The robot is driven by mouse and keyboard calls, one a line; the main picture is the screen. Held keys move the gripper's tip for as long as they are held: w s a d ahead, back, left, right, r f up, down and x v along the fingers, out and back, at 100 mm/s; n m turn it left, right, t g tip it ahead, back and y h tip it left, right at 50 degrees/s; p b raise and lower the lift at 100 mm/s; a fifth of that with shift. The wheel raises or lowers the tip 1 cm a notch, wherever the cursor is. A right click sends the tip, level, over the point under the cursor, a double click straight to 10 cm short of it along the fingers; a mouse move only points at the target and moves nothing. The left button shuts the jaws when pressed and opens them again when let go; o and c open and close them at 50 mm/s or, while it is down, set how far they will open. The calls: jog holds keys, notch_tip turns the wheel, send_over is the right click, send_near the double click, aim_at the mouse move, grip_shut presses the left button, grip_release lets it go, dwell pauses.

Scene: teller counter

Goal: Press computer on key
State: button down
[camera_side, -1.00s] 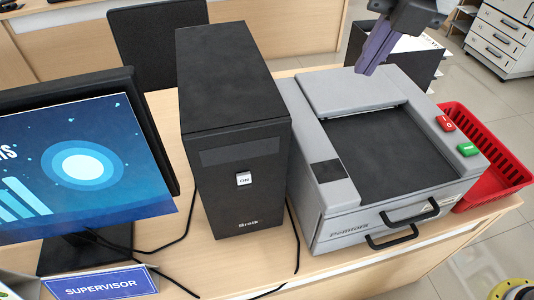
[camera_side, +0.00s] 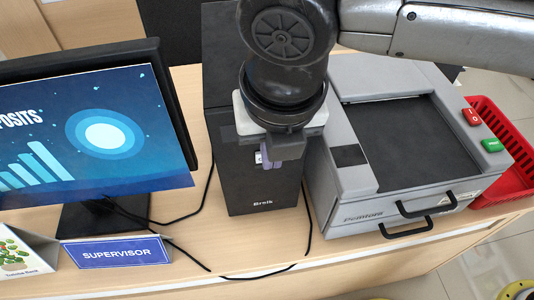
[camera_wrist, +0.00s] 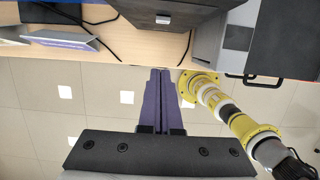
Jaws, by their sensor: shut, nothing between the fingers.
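The black computer tower (camera_side: 262,190) stands upright on the counter, between the monitor and the grey machine. Its white ON key (camera_side: 258,157) is on the front face and is mostly covered by my gripper in the side view. My gripper (camera_side: 269,163) is in front of the tower, its purple fingers at the key. I cannot tell whether they touch it. In the wrist view the shut, empty fingers (camera_wrist: 160,72) lie side by side and point up toward the tower (camera_wrist: 180,14), whose lower front shows at the top edge.
A monitor (camera_side: 95,125) and a SUPERVISOR sign (camera_side: 115,252) stand left of the tower. A grey machine (camera_side: 350,205) with black handles stands close on its right, with a red basket (camera_side: 510,185) beyond. Black cables (camera_side: 210,262) run over the counter front.

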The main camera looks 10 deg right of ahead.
jog(key=w+f, duration=0.6)
jog(key=f, duration=0.3)
jog(key=shift+w+f, duration=0.2)
jog(key=shift+f, duration=0.05)
jog(key=shift+w, duration=1.05)
jog(key=shift+d, duration=0.1)
jog(key=s, duration=0.5)
jog(key=v, duration=1)
